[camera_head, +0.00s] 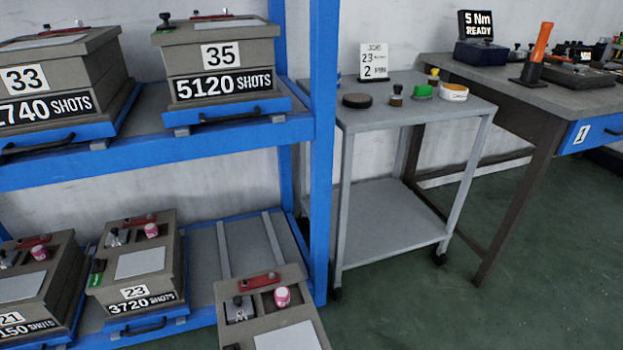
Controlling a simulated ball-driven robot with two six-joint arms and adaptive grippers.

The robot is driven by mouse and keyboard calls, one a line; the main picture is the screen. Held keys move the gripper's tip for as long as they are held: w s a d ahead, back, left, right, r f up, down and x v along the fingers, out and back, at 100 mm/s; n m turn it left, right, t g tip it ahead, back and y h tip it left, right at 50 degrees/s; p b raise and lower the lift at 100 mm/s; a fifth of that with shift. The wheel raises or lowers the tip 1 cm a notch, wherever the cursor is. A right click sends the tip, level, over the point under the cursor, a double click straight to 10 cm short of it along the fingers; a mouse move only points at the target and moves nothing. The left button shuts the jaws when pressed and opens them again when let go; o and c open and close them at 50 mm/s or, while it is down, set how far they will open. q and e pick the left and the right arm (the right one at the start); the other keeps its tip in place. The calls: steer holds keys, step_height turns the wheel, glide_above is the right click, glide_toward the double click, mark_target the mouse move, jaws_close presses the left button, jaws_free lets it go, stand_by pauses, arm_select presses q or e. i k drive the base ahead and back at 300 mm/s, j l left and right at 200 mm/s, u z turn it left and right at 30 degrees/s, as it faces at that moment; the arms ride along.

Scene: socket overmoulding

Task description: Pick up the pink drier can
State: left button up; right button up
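Three small pink cans with pale tops show, each in a grey mould box. One pink can (282,297) is in the nearest box (287,340) at the bottom middle, beside a dark-knobbed metal part (240,309) and below a red bar (260,281). A second pink can (151,230) is in box 23 (134,293) on the lower shelf. A third pink can (39,252) is in box 21 (12,318) at the far left. I cannot tell which one is the drier can. Neither of my grippers is in view.
Boxes 33 (25,79) and 35 (221,56) stand on the blue rack's (322,150) upper shelf. A grey cart (400,116) holds a dark disc, a small bottle, a green item and a white tin. A workbench (545,97) stands right. Green floor is clear below.

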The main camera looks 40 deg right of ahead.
mark_target(282, 293)
steer(key=k+z, duration=0.15)
steer(key=z, duration=0.2)
steer(key=k+l+z, duration=0.15)
steer(key=z, duration=0.2)
